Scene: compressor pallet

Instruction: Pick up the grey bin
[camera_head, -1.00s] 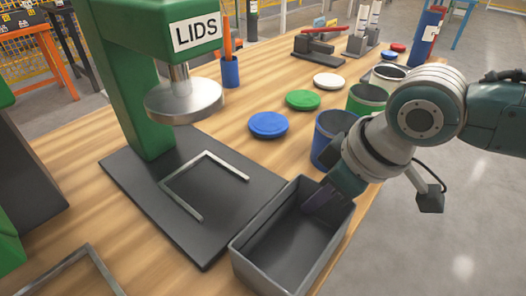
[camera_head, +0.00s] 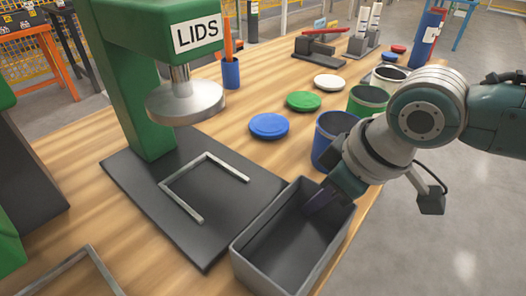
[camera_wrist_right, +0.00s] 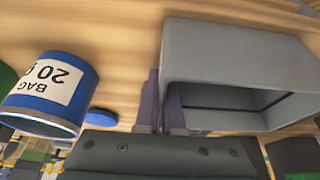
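The grey bin (camera_head: 252,257) is an open, empty box at the front right edge of the wooden table, beside the dark base plate of the green press. In the right wrist view the bin (camera_wrist_right: 240,55) fills the upper right. My right gripper (camera_head: 322,198) reaches down at the bin's far right wall. In the right wrist view its two purple fingers (camera_wrist_right: 163,105) are close together, one outside and one inside the wall, shut on it. The bin appears to rest on the table. My left gripper is not in view.
A blue container (camera_head: 328,140) stands just behind the bin, close to my right gripper, with a green container (camera_head: 368,100) farther back. The green LIDS press (camera_head: 125,60) stands left of the bin. Blue (camera_head: 269,126), green (camera_head: 303,101) and white (camera_head: 329,82) lids lie on the table.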

